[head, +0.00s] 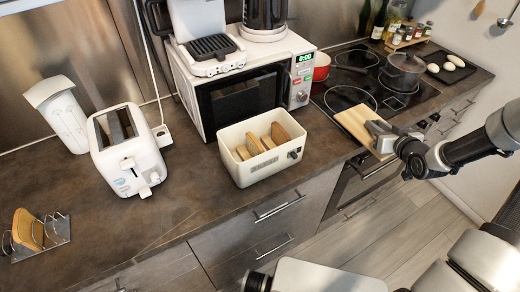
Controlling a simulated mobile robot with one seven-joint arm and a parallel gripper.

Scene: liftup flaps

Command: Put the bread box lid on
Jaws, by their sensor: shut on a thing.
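The bread box (262,174) is a cream open-topped bin on the counter, in front of the microwave. Several slices of bread (270,138) stand inside it, and its top is uncovered. The bread box lid (357,121) looks like a flat light-wood board. My gripper (381,134) is shut on the lid's right side. It holds the lid to the right of the box, over the counter's front edge near the hob. The lid and box are apart. The fingertips' exact contact with the lid is partly hidden.
The microwave (240,92) stands close behind the box, with a coffee machine on top. A white toaster (127,158) and toast rack (36,238) are to the left. The hob (346,97) holds a dark pot (401,74). Counter space left of the box is clear.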

